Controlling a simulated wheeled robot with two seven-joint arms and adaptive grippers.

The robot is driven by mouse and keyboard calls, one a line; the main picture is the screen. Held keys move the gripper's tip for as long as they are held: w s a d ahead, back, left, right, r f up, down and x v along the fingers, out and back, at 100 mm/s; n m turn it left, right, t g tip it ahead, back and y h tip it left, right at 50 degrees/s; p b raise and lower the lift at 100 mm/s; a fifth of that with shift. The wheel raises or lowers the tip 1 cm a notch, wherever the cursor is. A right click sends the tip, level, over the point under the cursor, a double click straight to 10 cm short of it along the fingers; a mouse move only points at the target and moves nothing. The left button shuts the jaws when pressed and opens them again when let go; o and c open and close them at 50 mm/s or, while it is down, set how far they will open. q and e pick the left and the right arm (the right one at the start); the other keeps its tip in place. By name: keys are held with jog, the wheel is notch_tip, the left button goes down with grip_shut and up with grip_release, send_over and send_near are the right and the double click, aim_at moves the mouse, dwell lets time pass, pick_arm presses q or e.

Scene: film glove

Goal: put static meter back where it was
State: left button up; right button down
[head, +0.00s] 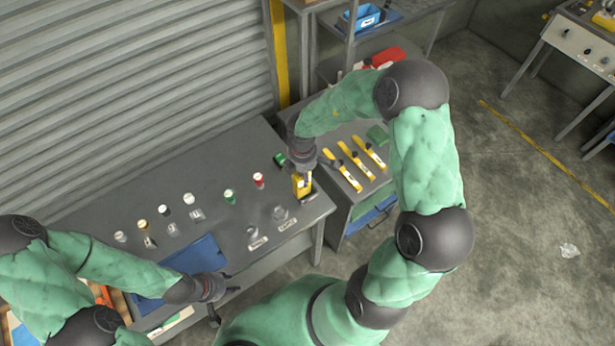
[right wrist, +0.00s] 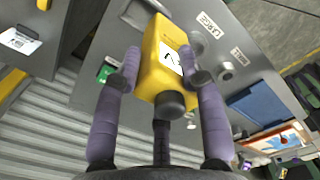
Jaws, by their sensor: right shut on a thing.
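The static meter, a yellow box (head: 301,184) with a white label, is at the right end of the grey workbench. My right gripper (head: 301,168) reaches over it from behind and is shut on it.
Several small capped jars and labels stand on the workbench (head: 130,205). A blue mat (head: 190,262) lies at its front. A green item (head: 279,159) is behind the meter. Several yellow tools (head: 350,172) lie on the side cart to the right. Shelving (head: 345,45) stands behind.

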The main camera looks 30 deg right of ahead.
notch_tip(320, 180, down, 8)
jog(key=w+d, duration=0.2)
jog(key=d, duration=0.1)
jog(key=shift+w, duration=0.25)
jog(key=shift+a, duration=0.1)
jog(key=c, duration=0.8)
grip_release()
jog(key=shift+f, duration=0.1)
jog(key=shift+o, duration=0.2)
notch_tip(320, 180, up, 12)
jog(key=shift+r, duration=0.2)
